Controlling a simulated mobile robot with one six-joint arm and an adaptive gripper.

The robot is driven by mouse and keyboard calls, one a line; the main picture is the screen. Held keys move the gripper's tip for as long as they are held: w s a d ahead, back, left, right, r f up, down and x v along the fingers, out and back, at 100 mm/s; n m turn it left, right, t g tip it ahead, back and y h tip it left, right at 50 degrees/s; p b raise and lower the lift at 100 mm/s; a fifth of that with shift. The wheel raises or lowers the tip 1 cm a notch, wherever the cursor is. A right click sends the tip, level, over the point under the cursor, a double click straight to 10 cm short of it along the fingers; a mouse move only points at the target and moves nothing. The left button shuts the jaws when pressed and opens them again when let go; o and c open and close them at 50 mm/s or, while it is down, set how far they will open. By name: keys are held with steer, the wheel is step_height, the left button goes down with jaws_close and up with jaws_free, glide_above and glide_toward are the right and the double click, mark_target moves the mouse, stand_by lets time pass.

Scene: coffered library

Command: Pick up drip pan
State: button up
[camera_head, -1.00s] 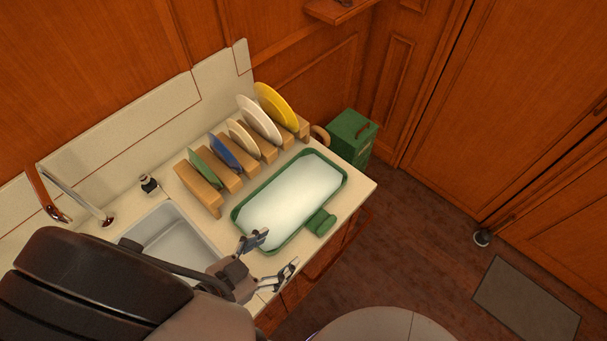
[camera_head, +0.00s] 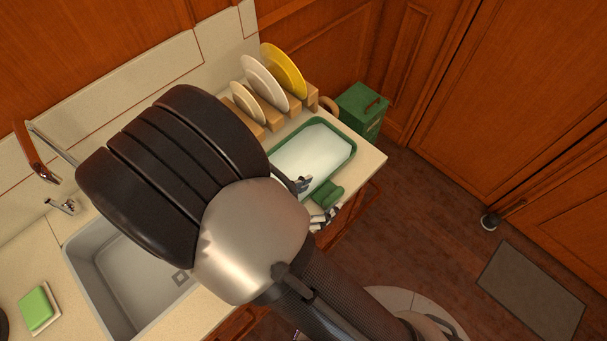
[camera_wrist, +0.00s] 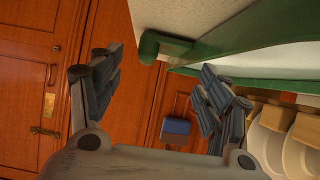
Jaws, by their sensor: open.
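The drip pan is the green-rimmed tray with a pale inside (camera_head: 353,155), flat on the counter right of the sink. My arm hides its left part in the head view. Its green handle (camera_head: 329,194) sticks out at the front edge. My gripper (camera_head: 318,198) is open and empty beside this handle. In the wrist view, the green rim of the pan (camera_wrist: 240,40) runs across the top right, with the handle (camera_wrist: 162,47) at its left end. The open jaws (camera_wrist: 163,78) lie just below the handle in that picture, with no contact visible.
A wooden rack with plates, including a yellow plate (camera_head: 284,70), stands behind the pan. A green box (camera_head: 361,110) stands beyond the counter's far end. The sink (camera_head: 120,275) and a green sponge (camera_head: 36,307) are at left.

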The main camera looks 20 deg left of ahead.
mark_target(325, 194)
steer(key=b+x, duration=0.1)
steer(key=x, duration=0.2)
steer(key=shift+w+f, duration=0.1)
steer(key=shift+w, duration=0.05)
steer(key=shift+c, duration=0.2)
steer(key=shift+d, duration=0.1)
steer(key=c, duration=1.3)
